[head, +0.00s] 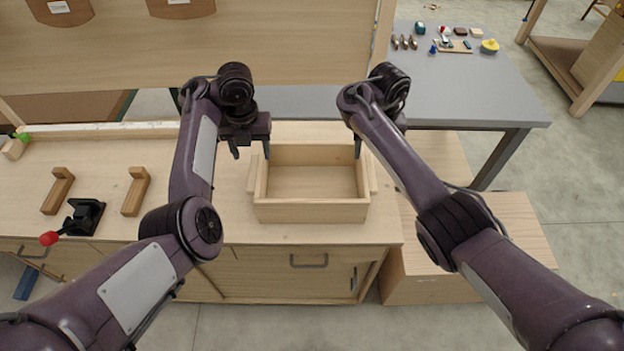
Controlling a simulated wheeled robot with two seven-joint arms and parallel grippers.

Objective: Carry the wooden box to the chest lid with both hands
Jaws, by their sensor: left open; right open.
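The wooden box (312,211) is an open, empty light-wood tray with a bar handle on each side wall. It sits on the workbench top near its right end. My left gripper (250,151) is open above the box's back left corner, its fingers apart on either side of the left wall's line. My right gripper (360,148) is open near the back right corner; one finger shows, the other is hidden behind my forearm. Neither gripper holds the box. A low light-wood chest with a flat lid (515,226) stands right of the bench, partly covered by my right arm.
The workbench (200,220) carries two wooden brackets (135,191) and a black clamp with a red knob (86,216) at left. A grey table (470,95) with small items stands behind.

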